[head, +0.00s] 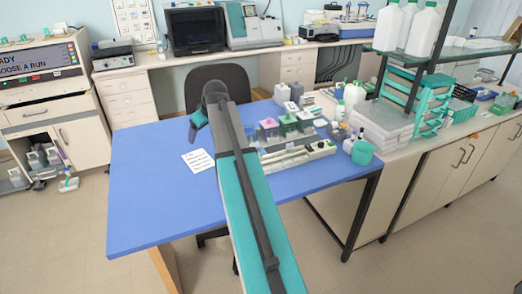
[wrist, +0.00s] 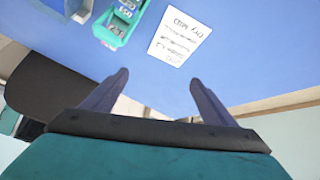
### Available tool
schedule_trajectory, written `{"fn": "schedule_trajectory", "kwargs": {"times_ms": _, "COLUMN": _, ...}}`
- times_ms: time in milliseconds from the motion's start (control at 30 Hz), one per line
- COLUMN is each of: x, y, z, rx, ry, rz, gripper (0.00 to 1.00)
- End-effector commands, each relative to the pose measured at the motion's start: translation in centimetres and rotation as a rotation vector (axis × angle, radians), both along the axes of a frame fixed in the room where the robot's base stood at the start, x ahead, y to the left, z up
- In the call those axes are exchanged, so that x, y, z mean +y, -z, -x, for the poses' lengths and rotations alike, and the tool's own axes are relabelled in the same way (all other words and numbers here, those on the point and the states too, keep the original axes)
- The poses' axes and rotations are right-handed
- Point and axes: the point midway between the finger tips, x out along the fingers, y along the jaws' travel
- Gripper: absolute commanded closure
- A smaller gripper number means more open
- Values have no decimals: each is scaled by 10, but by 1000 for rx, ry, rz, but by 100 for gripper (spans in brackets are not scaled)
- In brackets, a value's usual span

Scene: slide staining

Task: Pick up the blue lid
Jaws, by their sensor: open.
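My gripper (wrist: 158,80) is open and empty, its two dark fingers apart above the blue table's back edge. In the head view, my gripper (head: 195,128) hangs over the back of the table, left of the staining jars. The jars stand in a cluster right of my arm, with a pink lid (head: 268,123) and a green lid (head: 288,120) showing. A small bluish top (head: 305,115) sits just right of the green one, too small to tell whether it is the blue lid. No blue lid shows in the wrist view.
A white paper note (head: 198,160) lies on the blue table (head: 150,215). A teal container (wrist: 118,22) with small items lies beside the note in the wrist view. Several bottles and a teal cup (head: 362,152) crowd the table's right. A dark chair (head: 215,85) stands behind.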

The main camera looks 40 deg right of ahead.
Motion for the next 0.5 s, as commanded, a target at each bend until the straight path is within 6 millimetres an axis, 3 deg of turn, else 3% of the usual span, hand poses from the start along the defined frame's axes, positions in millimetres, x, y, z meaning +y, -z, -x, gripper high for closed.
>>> {"fn": "schedule_trajectory", "kwargs": {"times_ms": 33, "x": -23, "y": -7, "z": 14, "rx": 12, "ry": 41, "rz": -7, "gripper": 20}}
{"fn": "schedule_trajectory", "kwargs": {"times_ms": 100, "x": -48, "y": -10, "z": 32, "rx": 27, "ry": 95, "rz": -20, "gripper": 20}}
{"fn": "schedule_trajectory", "kwargs": {"times_ms": 300, "x": -114, "y": -9, "z": 92, "rx": 85, "ry": 266, "rz": -77, "gripper": 20}}
{"fn": "schedule_trajectory", "kwargs": {"times_ms": 500, "x": -155, "y": 0, "z": 144, "rx": 136, "ry": 416, "rz": -142, "gripper": 20}}
